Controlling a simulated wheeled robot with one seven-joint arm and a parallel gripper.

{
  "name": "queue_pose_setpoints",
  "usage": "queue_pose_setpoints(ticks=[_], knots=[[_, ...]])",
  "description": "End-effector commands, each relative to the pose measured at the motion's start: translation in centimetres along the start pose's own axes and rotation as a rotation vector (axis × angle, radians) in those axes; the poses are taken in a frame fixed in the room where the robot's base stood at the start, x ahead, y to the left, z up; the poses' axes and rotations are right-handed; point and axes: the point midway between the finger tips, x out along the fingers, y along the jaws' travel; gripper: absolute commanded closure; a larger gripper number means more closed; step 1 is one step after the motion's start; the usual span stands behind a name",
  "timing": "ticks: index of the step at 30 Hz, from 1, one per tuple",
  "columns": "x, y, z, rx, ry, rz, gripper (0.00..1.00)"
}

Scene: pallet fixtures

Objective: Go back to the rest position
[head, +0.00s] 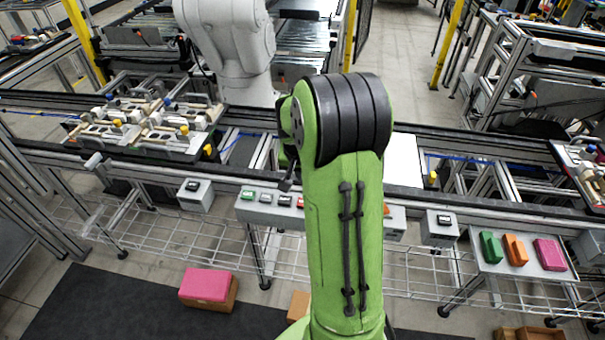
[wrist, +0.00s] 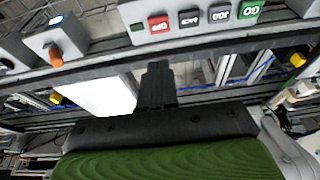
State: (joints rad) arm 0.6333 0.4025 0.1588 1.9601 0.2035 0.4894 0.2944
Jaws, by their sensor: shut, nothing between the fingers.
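My gripper (wrist: 157,72) shows in the wrist view as dark fingers closed together, with nothing held. It is near the conveyor rail, with a row of push buttons above it in the picture. In the head view my green arm rises through the middle and hides most of the gripper. A pallet fixture (head: 150,128) with pale and blue-knobbed parts sits on the conveyor at the left, apart from my arm.
A button panel (head: 270,212) stands on the front rail, its buttons also in the wrist view (wrist: 205,17). A tray (head: 490,262) at right holds green, orange and pink pieces. A white plate (head: 404,160) lies behind my arm. A pink-topped box (head: 206,284) stands on the dark mat.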

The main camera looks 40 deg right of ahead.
Motion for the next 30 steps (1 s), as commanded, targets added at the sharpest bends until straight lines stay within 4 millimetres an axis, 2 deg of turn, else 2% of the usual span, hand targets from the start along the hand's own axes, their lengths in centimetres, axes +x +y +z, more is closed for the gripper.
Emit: queue_pose_setpoints(ticks=[11,14,17,18,22,24,27,30], knots=[[-0.2,-0.1,0.1,-0.005,0.002,-0.002,1.00],[-2.9,-1.3,1.1,-0.065,0.021,-0.022,1.00],[-8.4,-3.2,4.3,-0.200,0.055,-0.066,1.00],[-10.8,-3.7,6.1,-0.264,0.068,-0.088,1.00],[-16.8,-4.0,12.5,-0.466,0.106,-0.167,1.00],[-19.2,-3.3,16.1,-0.572,0.127,-0.216,1.00],[-21.1,-1.8,20.5,-0.708,0.149,-0.281,1.00],[-21.9,-0.5,23.4,-0.800,0.163,-0.328,1.00]])
